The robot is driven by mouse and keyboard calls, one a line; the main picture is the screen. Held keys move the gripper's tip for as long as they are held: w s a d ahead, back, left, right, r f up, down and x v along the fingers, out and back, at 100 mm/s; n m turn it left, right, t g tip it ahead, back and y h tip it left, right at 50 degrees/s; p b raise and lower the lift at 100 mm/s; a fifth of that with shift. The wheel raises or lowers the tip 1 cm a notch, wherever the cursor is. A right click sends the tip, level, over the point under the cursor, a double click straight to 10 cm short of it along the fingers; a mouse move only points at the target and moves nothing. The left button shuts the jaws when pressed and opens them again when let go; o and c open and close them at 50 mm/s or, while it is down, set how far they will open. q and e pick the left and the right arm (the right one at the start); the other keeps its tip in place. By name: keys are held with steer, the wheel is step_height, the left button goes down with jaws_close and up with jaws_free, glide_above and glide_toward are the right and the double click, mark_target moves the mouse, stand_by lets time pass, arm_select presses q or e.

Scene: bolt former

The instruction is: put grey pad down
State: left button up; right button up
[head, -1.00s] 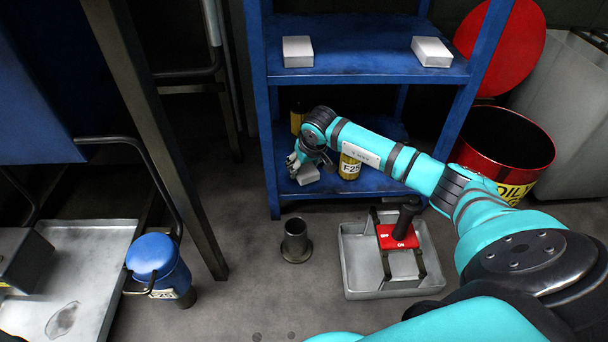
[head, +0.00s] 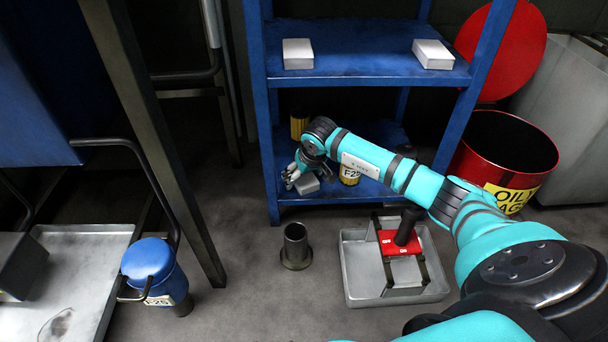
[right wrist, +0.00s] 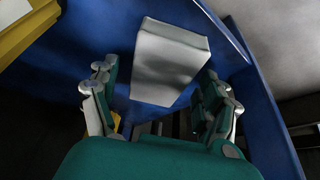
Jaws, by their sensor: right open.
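The grey pad (head: 307,185) rests on the lower blue shelf, near its front left corner. In the right wrist view the pad (right wrist: 168,62) lies beyond the fingers, on the blue shelf surface. My right gripper (head: 291,178) is at the pad's left side in the head view. In the right wrist view its fingers (right wrist: 162,100) are spread apart, with the pad between and just ahead of the tips. I cannot tell if a finger still touches it. My left gripper is not in view.
Two more pads (head: 298,53) (head: 433,54) lie on the upper shelf (head: 365,50). Yellow filters (head: 349,170) (head: 299,124) stand on the lower shelf. A grey tray (head: 360,290), a dark flanged tube (head: 295,246) and a red drum (head: 503,150) stand on the floor. A blue shelf post is close left of the gripper.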

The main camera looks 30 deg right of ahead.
steer(key=p+v, duration=0.9)
steer(key=v, duration=0.3)
steer(key=shift+r, duration=0.1)
